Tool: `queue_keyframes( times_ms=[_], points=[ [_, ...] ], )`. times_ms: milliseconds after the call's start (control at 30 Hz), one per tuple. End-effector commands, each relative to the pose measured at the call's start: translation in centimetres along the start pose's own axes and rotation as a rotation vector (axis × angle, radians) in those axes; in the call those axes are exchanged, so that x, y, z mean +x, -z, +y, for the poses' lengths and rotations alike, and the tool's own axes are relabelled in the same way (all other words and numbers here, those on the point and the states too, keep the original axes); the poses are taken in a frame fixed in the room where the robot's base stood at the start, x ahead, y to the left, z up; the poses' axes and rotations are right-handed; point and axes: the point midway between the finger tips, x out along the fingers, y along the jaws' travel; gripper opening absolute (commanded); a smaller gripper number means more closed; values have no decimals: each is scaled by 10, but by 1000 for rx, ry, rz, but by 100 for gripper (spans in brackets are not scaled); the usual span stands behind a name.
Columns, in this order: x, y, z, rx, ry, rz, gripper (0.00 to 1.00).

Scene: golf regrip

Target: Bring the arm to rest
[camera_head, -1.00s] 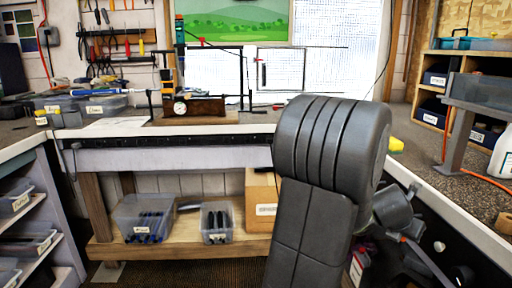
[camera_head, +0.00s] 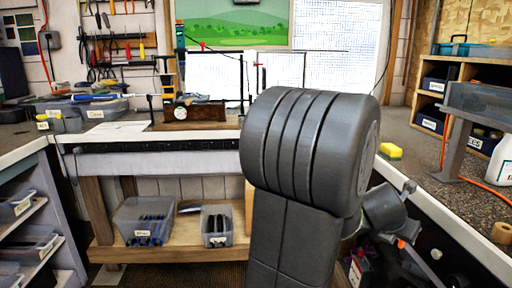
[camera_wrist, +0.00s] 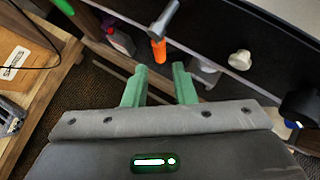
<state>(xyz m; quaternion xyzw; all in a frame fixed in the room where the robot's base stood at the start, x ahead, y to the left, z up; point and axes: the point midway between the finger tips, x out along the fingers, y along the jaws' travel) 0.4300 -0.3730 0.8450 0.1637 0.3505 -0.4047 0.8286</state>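My arm's large dark link (camera_head: 310,150) fills the centre right of the head view, in front of the workbench. In the wrist view, my gripper (camera_wrist: 160,82) shows two green fingers standing apart with a gap between them. Nothing is held in that gap. The fingers point toward the space beside a dark bench front, above the floor. In the head view I cannot make out the fingertips.
A grey tool with an orange part (camera_wrist: 159,48) appears beyond the fingers. A pale knob (camera_wrist: 240,60) sits on the dark front. A cardboard box (camera_wrist: 22,60) stands on the lower shelf at left. A yellow sponge (camera_head: 391,150) lies on the right counter.

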Motion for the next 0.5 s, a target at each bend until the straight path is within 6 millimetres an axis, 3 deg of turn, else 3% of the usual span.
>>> queue_keyframes(
  times_ms=[33,367,500],
  points=[
    [14,4,0,0,2,3,24],
    [80,3,-1,0,1,1,24],
    [80,1,2,37,-37,-37,24]
  ],
)
